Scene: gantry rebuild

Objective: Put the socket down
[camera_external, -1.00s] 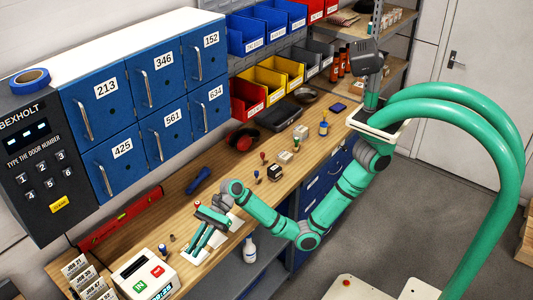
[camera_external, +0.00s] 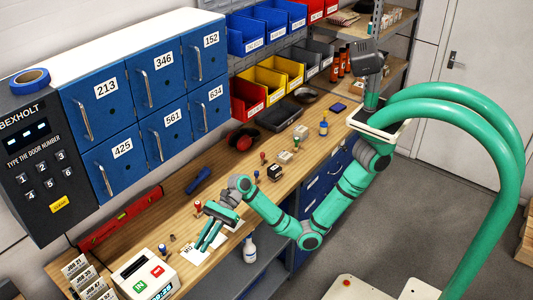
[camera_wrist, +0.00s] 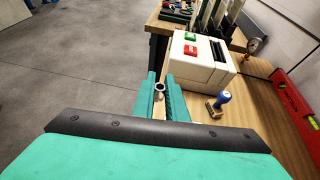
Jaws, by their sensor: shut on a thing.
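A small grey metal socket (camera_wrist: 159,88) shows as a ring between my fingertips in the wrist view. My gripper (camera_wrist: 160,92) is shut on it. In the outside view my gripper (camera_external: 205,244) hangs over the front part of the wooden bench, above a white marked sheet (camera_external: 191,258). The socket is too small to make out there, and the gap beneath it cannot be judged. A small dark cylinder (camera_external: 172,238) stands on the bench left of my gripper; I cannot tell what it is.
A white box with green and red buttons (camera_external: 146,277) stands left of my gripper. A blue-handled stamp (camera_wrist: 220,101) stands beside it. A red level (camera_external: 120,218) lies at the wall. Red-handled stamps (camera_external: 197,208) and a blue tool (camera_external: 198,180) are farther back.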

